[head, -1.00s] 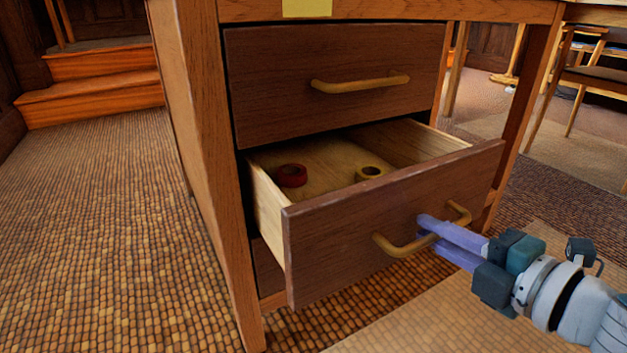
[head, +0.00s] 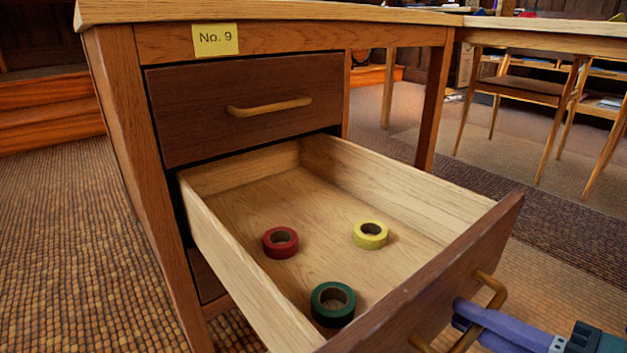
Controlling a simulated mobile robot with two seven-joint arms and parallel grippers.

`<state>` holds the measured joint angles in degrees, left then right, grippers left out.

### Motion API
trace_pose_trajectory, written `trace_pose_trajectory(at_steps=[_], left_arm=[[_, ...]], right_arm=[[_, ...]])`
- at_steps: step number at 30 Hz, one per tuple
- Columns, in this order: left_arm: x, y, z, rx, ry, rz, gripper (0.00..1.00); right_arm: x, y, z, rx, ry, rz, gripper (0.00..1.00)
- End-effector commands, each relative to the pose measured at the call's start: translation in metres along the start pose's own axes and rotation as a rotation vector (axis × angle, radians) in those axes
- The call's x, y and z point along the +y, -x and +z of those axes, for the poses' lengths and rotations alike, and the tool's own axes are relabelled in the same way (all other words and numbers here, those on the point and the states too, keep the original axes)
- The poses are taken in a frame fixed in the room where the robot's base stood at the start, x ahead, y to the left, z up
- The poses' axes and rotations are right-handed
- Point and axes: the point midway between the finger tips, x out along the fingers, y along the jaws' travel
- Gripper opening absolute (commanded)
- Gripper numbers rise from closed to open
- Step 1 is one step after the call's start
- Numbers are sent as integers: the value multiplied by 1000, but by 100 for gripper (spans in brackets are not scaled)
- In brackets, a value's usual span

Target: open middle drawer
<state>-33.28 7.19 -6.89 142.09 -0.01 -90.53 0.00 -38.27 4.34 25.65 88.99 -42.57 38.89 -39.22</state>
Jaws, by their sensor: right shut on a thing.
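The middle drawer (head: 405,312) of the wooden desk is pulled far out, with its light wood inside showing. Its curved yellowish handle (head: 493,290) is on the dark front panel at the lower right. My right gripper (head: 472,312) is shut on that handle; its purple fingers come in from the lower right. Inside the drawer lie a red tape roll (head: 280,242), a yellow tape roll (head: 370,235) and a green tape roll (head: 333,304). My left gripper is not in view.
The closed top drawer (head: 250,105) with its own handle (head: 270,107) is above. A yellow label (head: 215,40) reading "No. 9" is on the desk frame (head: 120,110). A chair (head: 530,88) stands at the back right. Wooden steps (head: 45,105) are at the left. Carpet (head: 60,240) left of the desk is clear.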

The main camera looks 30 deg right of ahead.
Motion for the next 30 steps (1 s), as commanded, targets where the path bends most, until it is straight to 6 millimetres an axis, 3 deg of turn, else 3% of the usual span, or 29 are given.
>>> trace_pose_trajectory(at_steps=[17, 18, 24, 30], left_arm=[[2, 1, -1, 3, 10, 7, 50], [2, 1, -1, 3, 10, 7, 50], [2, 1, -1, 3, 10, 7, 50], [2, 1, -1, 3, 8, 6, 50]], right_arm=[[-1, 10, 0, 1, 0, 4, 0], [-1, 10, 0, 1, 0, 4, 17], [-1, 10, 0, 1, 0, 2, 39], [-2, 10, 0, 0, 0, 1, 44]])
